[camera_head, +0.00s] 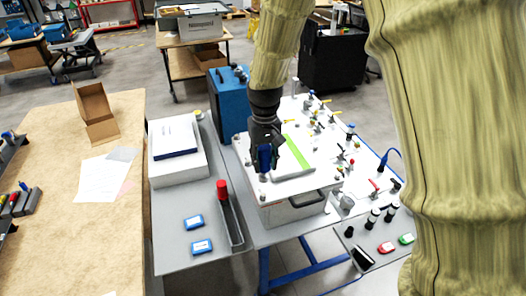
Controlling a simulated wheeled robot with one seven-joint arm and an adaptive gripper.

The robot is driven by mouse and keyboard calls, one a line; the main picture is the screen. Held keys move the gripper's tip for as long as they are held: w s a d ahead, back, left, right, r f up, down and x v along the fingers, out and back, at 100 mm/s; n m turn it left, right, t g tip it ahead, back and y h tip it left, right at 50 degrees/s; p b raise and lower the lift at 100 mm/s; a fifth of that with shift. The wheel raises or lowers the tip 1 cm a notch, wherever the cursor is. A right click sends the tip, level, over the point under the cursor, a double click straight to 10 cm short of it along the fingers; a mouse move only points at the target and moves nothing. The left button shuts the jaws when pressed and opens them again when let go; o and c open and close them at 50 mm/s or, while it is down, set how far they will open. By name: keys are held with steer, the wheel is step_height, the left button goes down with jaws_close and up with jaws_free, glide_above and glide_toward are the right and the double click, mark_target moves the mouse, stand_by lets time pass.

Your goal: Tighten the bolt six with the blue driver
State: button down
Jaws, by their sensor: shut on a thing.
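My gripper (265,150) points down over the left part of the white analyser box (290,212). It is shut on the blue driver (264,158), which hangs roughly upright between the fingers. The driver's lower end is close to the box lid; I cannot tell whether it touches a bolt. Small dark bolt-like spots show near the lid's edges, too small to tell which one is bolt six. The gripper and driver hide part of the lid. A panel with a bright green strip (298,153) lies on the lid to the right of the gripper.
A red-capped driver (222,190) stands in a narrow grey holder (236,224) left of the box. Valves and fittings crowd the white bench (330,130) behind. My sleeved arm fills the right side.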

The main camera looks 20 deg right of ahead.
mark_target(264, 175)
steer(key=shift+a+f, duration=0.1)
steer(key=shift+f, duration=2.65)
steer(key=shift+f+b, duration=0.65)
steer(key=shift+f, duration=0.65)
stand_by(0.4)
